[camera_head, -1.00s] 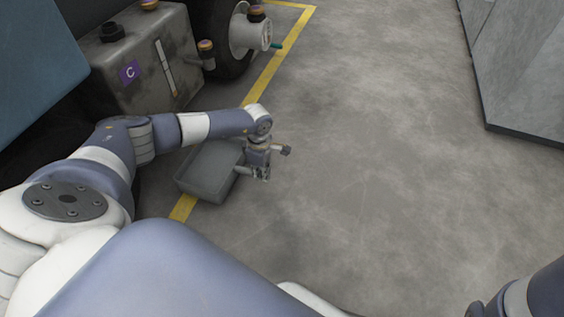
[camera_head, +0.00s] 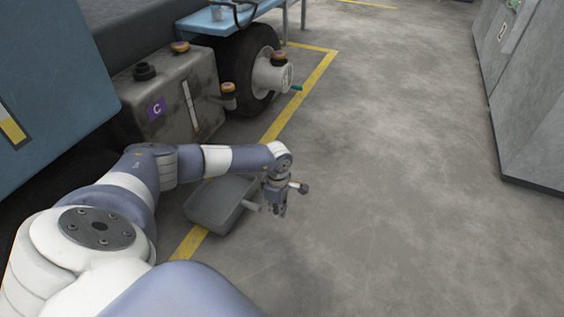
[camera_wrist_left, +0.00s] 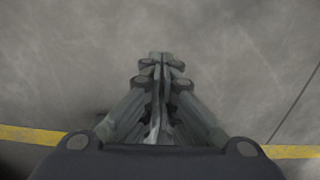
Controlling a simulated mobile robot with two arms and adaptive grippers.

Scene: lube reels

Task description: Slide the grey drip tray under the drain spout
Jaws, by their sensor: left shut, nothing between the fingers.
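The grey drip tray (camera_head: 222,204) sits on the floor beside the vehicle, over the yellow line, partly behind my left arm. A short pale handle (camera_head: 251,206) sticks out of its right side. My left gripper (camera_head: 277,213) points down just right of this handle, shut and empty; I cannot tell if it touches it. In the left wrist view its closed fingers (camera_wrist_left: 161,60) show over bare floor. A grey tank (camera_head: 170,102) marked C stands behind the tray, with a capped fitting (camera_head: 229,97) at its right. I cannot clearly tell which part is the drain spout. My right gripper is out of view.
A black wheel (camera_head: 236,62) with a pale hub unit (camera_head: 271,75) and a teal tip stands beyond the tank. A blue panel (camera_head: 50,95) is at left. Grey cabinets (camera_head: 535,100) line the right side. The floor (camera_head: 400,190) between is clear.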

